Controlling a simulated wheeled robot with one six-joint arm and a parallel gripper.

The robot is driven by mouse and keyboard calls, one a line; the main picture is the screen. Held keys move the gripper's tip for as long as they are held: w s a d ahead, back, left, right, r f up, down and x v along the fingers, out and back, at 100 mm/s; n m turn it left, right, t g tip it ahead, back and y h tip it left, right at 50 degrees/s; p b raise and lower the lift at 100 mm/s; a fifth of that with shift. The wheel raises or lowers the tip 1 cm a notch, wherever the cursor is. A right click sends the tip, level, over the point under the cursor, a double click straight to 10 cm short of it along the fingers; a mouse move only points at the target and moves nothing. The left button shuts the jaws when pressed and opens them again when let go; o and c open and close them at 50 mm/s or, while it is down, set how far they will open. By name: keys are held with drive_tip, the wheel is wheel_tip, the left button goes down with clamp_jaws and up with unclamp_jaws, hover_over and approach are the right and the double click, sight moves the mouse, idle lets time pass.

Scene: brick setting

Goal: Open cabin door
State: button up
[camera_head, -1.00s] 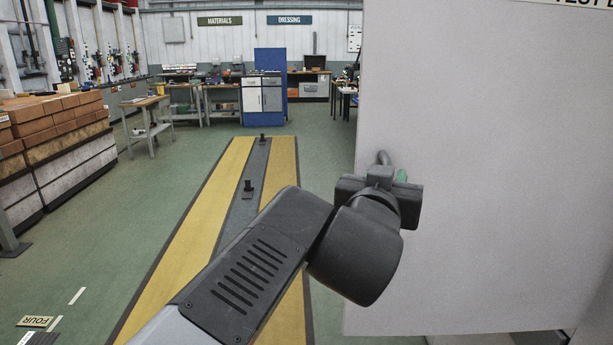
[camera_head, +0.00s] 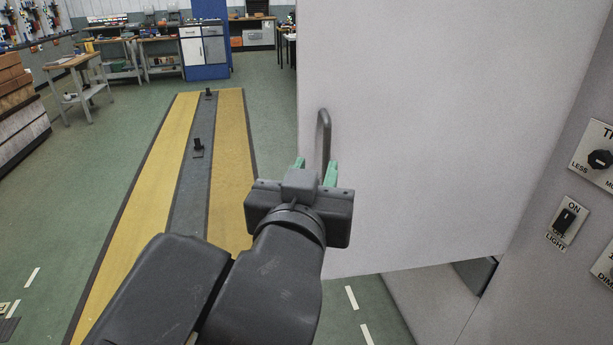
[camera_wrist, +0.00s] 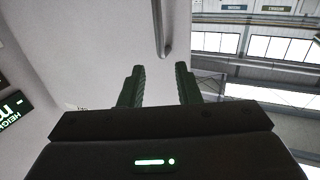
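The cabin door (camera_head: 430,130) is a large plain light-grey panel on the right of the head view. A dark grey bar handle (camera_head: 323,138) stands on it near its left edge; the handle also shows in the wrist view (camera_wrist: 161,30). My gripper (camera_head: 315,168) is in front of the handle, with its green fingers spread apart and empty. In the wrist view, my gripper's fingertips (camera_wrist: 158,68) point toward the handle, whose end lies just beyond them, roughly in line with the gap. I cannot tell whether anything touches.
A wall panel with knobs and a light switch (camera_head: 565,220) stands at an angle to the door on the right. The green floor with a yellow-striped strip (camera_head: 165,170) is open on the left. A workbench (camera_head: 75,65) and cabinets (camera_head: 203,45) stand farther back.

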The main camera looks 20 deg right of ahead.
sight(327, 138)
drive_tip(key=shift+v, duration=0.95)
drive_tip(key=b+x, duration=0.2)
drive_tip(key=x, duration=1)
drive_tip(key=shift+f+b, duration=0.2)
drive_tip(key=shift+b, duration=0.2)
drive_tip(key=shift+x, duration=0.85)
drive_tip(key=shift+r, duration=0.15)
